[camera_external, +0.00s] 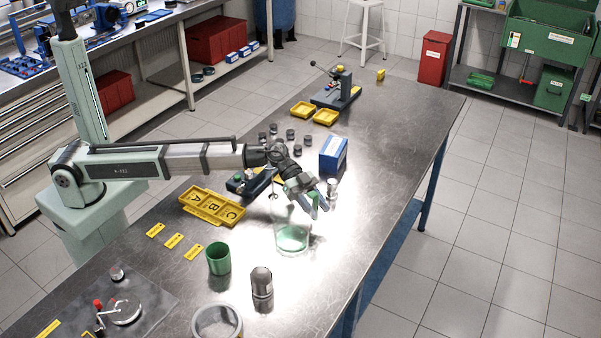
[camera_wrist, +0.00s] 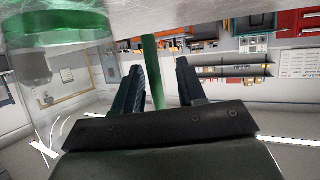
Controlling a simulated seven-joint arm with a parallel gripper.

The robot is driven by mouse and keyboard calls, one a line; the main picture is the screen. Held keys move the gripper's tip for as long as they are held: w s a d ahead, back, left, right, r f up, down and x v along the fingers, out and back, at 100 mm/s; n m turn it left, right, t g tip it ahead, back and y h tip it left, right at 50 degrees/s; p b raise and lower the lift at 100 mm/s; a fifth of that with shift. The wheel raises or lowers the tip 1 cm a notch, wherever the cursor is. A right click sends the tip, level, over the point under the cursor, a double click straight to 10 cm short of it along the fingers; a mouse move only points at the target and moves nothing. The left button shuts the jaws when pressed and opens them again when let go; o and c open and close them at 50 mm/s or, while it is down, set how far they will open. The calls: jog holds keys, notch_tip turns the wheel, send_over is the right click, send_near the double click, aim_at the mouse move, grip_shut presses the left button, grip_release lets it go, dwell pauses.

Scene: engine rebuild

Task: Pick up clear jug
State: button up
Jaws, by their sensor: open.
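The clear jug (camera_external: 291,239) stands upright on the metal bench, with green liquid in its bottom. In the wrist view, which is upside down, a clear vessel with a green band (camera_wrist: 62,32) fills the upper left; it looks like the jug. My gripper (camera_external: 319,209) is at the jug's upper right side in the outside view, fingers pointing down. In the wrist view my gripper (camera_wrist: 160,72) is open, with an upright green bar (camera_wrist: 155,75) between the fingers, apart from both. The bar may be the jug's handle; its join is hidden.
The yellow A-B-C tray (camera_external: 212,206) is left of the jug. A blue-white box (camera_external: 333,154) stands behind my gripper. The bench's right side is clear.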

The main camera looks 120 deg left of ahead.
jog(key=shift+w, duration=0.1)
jog(key=shift+c, duration=0.2)
grip_shut()
dwell(0.4)
